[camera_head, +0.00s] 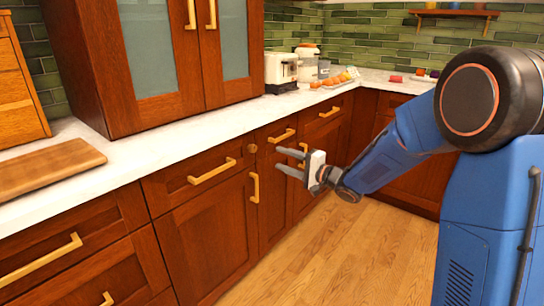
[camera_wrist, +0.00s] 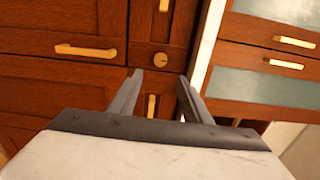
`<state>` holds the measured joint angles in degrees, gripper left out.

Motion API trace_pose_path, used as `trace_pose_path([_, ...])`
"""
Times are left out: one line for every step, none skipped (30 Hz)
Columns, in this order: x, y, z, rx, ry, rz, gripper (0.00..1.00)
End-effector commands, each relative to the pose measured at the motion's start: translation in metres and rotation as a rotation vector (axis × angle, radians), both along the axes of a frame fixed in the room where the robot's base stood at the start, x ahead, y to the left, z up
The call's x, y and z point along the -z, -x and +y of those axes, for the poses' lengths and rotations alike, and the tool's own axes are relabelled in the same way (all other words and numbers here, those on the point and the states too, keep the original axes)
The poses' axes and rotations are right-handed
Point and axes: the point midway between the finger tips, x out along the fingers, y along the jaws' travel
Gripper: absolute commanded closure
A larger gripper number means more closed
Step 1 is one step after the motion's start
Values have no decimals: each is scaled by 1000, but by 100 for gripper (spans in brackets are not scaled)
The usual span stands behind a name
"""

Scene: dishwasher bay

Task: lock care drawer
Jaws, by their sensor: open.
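The left drawer (camera_head: 175,187) and the right drawer (camera_head: 270,133) look shut, each with a brass bar handle. Which is the care drawer, I cannot tell. My gripper (camera_head: 279,161) is open and empty, its fingers pointing at the cabinet fronts. It also shows in the wrist view (camera_wrist: 160,78), apart from the lock.
A white countertop (camera_head: 180,138) runs above the drawers. A wooden board (camera_head: 55,167) lies on it at left; a toaster (camera_head: 281,72) and food stand farther back. A glass-door cabinet (camera_head: 110,75) rises from the counter. The wooden floor (camera_head: 300,265) is clear.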

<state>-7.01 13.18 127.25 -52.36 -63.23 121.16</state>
Motion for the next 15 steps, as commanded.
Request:
trace_pose_path([0, 6, -10, 4, 0, 0, 56])
trace_pose_path([0, 9, -14, 4, 0, 0, 56])
trace_pose_path([0, 13, -19, 4, 1, 1, 56])
trace_pose_path([0, 17, -23, 3, 0, 0, 56])
trace_pose_path([0, 19, -26, 3, 0, 0, 56])
trace_pose_path([0, 22, -31, 3, -1, -1, 56])
trace_pose_path([0, 25, -34, 3, 0, 0, 56])
trace_pose_path([0, 27, -36, 3, 1, 1, 56])
trace_pose_path([1, 29, -39, 3, 1, 1, 56])
trace_pose_path([0, 31, -41, 2, 1, 1, 56])
trace_pose_path([0, 32, -42, 2, 1, 1, 56])
trace_pose_path([0, 33, -44, 1, 0, 0, 56])
trace_pose_path([0, 34, -44, 1, 0, 0, 56])
trace_pose_path([0, 35, -45, 1, 0, 0, 56])
trace_pose_path([0, 35, -46, 1, 0, 0, 56])
